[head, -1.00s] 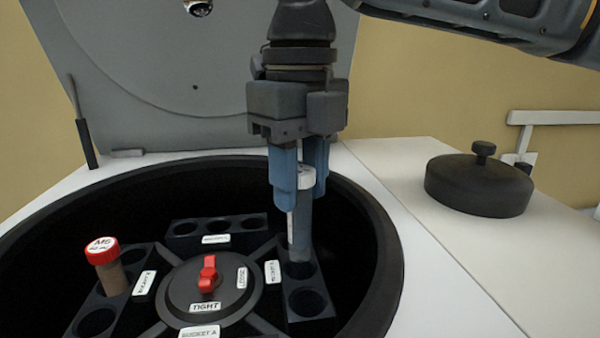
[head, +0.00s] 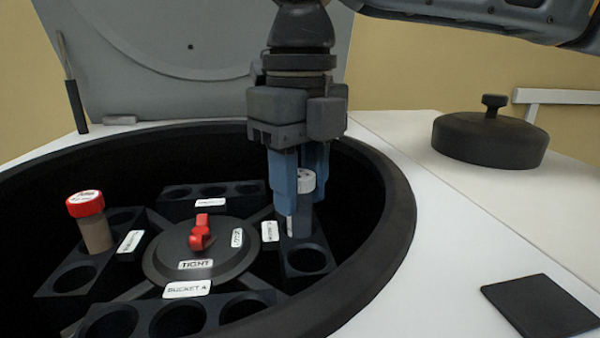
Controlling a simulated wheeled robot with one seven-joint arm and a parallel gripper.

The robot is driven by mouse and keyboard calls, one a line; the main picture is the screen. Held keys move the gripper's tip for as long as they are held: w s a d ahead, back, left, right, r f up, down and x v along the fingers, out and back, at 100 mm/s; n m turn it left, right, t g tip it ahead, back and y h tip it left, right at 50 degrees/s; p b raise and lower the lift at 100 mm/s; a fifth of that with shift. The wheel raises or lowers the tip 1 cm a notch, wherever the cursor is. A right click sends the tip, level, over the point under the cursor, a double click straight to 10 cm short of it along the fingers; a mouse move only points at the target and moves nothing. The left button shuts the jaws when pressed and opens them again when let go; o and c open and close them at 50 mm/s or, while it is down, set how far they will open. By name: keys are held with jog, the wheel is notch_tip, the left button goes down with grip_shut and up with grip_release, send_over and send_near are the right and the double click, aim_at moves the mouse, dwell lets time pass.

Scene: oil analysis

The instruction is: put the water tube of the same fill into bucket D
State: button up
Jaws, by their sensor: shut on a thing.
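My gripper (head: 304,204) points down over the bucket on the right (head: 290,244) of the rotor. It is shut on a white-capped tube (head: 301,222), which is upright. The tube's lower end is down in that bucket's back part, apparently in a hole; its bottom and fill level are hidden. The front hole of this bucket is empty. The bucket's label (head: 270,231) is turned sideways and too small to read. A red-capped tube (head: 95,228) with brownish contents stands in the left bucket (head: 45,287).
The rotor hub has a red knob (head: 201,232) and a TIGHT label. Bucket A (head: 142,310) in front and the back bucket (head: 211,198) show empty holes. The black bowl rim (head: 395,215) surrounds everything. A black lid (head: 490,138) and a dark square pad (head: 540,306) lie on the right.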

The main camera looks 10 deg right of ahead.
jog(key=shift+f, duration=0.1)
jog(key=o, duration=1.1)
